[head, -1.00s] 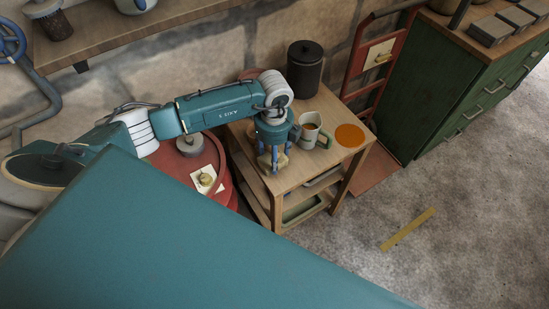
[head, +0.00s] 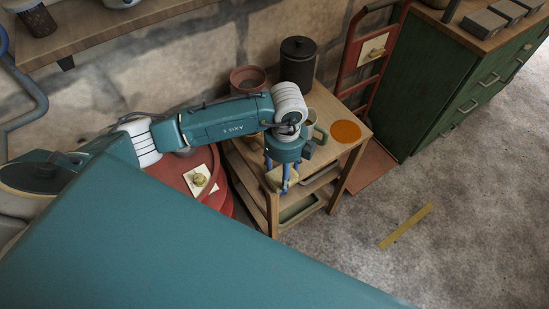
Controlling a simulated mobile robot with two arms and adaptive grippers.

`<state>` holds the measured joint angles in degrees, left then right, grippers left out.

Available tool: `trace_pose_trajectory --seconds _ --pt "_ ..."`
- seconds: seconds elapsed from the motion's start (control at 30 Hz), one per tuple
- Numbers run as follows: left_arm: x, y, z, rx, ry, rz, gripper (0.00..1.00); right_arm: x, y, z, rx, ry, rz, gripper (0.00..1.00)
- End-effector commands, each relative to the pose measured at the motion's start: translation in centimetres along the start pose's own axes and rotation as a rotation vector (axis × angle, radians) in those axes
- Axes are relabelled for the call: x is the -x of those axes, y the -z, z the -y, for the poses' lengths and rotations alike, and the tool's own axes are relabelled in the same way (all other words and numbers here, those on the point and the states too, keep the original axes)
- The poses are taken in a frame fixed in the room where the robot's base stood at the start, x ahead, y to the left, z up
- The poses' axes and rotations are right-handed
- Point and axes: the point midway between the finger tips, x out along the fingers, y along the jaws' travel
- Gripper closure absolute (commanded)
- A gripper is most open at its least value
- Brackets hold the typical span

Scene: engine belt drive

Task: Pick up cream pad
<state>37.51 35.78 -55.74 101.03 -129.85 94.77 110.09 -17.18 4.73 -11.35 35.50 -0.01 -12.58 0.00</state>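My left gripper (head: 277,180) hangs fingers down over the front edge of the small wooden table (head: 326,166). Its blue fingers are on either side of the cream pad (head: 274,177), which is small, pale and partly covered by the fingers. The gripper appears shut on the pad. The gap between the pad and the table is hard to judge from this angle. My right gripper is not in view.
On the table are an orange disc (head: 346,131), a mug (head: 312,121) partly behind my wrist, a dark canister (head: 299,61) and a reddish pot (head: 247,78). A red drum (head: 213,195) stands left of the table.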

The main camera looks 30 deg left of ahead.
Motion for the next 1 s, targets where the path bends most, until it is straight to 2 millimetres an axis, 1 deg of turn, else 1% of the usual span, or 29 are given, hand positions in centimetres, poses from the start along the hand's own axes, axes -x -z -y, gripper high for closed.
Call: trace_pose_trajectory --seconds 0.03,0.2,0.4,0.5,0.7,1.0 --pt "-0.2 1.3 0.1 -0.005 0.003 -0.003 0.65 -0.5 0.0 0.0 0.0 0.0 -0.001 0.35" --pt "-0.2 4.4 0.1 -0.003 0.002 -0.002 0.65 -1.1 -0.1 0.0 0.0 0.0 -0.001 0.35" --pt "-0.1 7.6 0.1 -0.004 0.003 -0.002 0.65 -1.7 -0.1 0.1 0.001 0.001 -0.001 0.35" --pt "-0.1 8.8 0.1 -0.002 0.002 -0.001 0.65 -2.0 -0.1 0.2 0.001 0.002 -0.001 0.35" --pt "0.0 10.2 0.0 -0.001 0.001 -0.001 0.65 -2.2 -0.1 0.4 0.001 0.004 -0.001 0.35" --pt "0.0 10.4 0.0 0.001 0.001 0.0 0.65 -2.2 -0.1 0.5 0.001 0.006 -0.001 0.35"
